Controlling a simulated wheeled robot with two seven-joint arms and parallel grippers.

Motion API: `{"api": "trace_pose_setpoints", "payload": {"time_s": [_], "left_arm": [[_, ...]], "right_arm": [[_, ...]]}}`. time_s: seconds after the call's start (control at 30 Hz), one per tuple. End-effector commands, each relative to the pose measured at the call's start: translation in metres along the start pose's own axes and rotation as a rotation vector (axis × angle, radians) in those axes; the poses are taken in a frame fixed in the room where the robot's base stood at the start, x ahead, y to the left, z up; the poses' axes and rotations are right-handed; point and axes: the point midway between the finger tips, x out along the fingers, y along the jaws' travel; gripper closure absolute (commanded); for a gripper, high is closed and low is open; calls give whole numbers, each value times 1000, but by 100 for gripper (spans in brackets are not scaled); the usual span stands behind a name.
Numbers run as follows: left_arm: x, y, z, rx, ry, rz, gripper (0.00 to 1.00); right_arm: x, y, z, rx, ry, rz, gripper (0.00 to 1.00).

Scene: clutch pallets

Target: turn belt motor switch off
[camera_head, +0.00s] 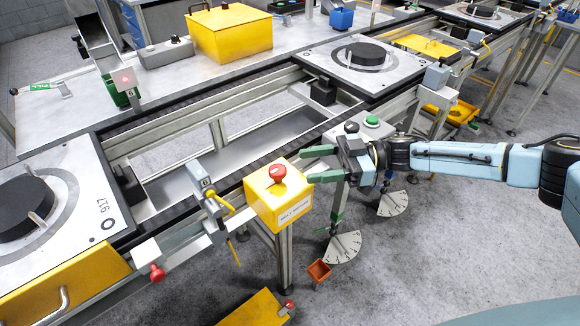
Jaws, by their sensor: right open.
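A yellow control box (262,206) with a red mushroom-shaped knob (278,173) on top is fixed at the front edge of the conveyor. Its front has a white label too small to read surely, so I cannot tell if it is the belt motor switch. My right gripper (308,165) comes in from the right, with its two green fingers apart and pointing left. The fingertips are close to the right side of the box, just right of the red knob; I cannot tell if they touch. Nothing shows between them. My left gripper is not in view.
A grey box with a green button (371,121) stands just behind my right gripper. Pallets with black discs sit on the conveyor at left (72,160) and back (312,52). A yellow lever (222,199) is left of the control box. Open floor (440,250) lies at lower right.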

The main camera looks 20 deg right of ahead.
Motion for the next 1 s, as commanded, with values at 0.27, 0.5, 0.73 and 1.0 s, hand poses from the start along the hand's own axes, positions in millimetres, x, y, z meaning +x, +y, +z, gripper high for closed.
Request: {"api": "trace_pose_setpoints", "payload": {"time_s": [0.27,0.5,0.73,1.0], "left_arm": [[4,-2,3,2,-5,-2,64],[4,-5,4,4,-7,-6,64],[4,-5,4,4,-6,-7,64],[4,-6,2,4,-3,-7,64]], "right_arm": [[-45,1,0,0,0,1,46],[-53,0,0,0,2,-1,46],[-52,0,0,0,1,-1,46],[-52,0,0,0,1,-1,46]]}}
